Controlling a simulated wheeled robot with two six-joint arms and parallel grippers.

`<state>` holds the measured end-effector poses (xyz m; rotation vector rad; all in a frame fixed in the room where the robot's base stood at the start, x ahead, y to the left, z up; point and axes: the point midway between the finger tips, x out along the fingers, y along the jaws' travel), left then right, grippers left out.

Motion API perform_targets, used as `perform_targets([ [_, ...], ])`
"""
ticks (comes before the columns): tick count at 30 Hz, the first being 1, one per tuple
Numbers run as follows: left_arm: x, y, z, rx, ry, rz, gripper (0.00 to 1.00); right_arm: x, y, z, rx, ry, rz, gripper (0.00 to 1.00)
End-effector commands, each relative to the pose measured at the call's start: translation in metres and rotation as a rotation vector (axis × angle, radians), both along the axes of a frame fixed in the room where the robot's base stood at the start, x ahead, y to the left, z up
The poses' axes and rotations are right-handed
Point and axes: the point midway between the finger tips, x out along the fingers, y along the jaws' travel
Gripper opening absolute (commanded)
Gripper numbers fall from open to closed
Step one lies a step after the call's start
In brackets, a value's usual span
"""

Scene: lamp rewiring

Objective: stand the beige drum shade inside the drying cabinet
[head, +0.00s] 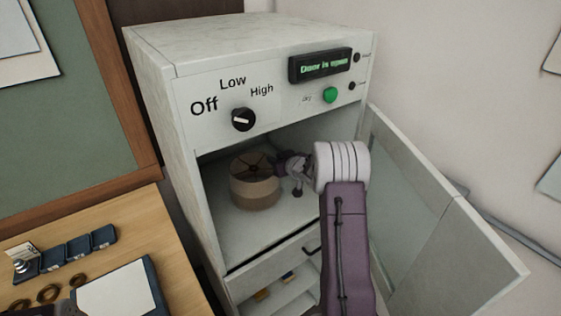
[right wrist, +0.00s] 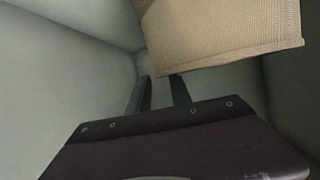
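The beige drum shade (head: 255,190) is upright inside the drying cabinet (head: 215,150), towards the left of its compartment. It appears to rest on the compartment floor. My right gripper (head: 281,163) reaches in from the right, at the shade's upper right side. In the right wrist view, the two dark fingers (right wrist: 161,92) are apart with an empty gap between them. The shade's woven wall and lower edge (right wrist: 225,35) lie just beyond the fingertips; whether they touch is unclear.
The cabinet door (head: 425,190) stands open to the right. Its display (head: 322,65) reads "Door is open" and the dial (head: 243,119) points towards Off. A wooden desk (head: 120,225) with small parts is at the left.

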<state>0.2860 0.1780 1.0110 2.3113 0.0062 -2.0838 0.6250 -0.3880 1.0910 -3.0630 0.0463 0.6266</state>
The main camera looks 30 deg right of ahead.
Motion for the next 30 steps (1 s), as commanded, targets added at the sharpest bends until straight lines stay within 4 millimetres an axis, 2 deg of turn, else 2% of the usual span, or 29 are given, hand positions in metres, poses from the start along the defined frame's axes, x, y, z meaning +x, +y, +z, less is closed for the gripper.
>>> perform_targets([
  [16, 0.0, 0.0, -0.007, 0.0, 0.0, 0.0, 0.36, -0.097, 0.002, 0.042, 0.0, 0.0, -0.003, 0.25],
  [21, 0.0, 0.0, -0.007, 0.0, 0.0, 0.0, 0.36, -0.108, 0.003, 0.046, 0.0, -0.001, -0.001, 0.25],
  [30, 0.0, 0.0, -0.007, 0.0, 0.0, 0.0, 0.36, -0.109, 0.008, 0.043, -0.005, 0.019, -0.01, 0.25],
])
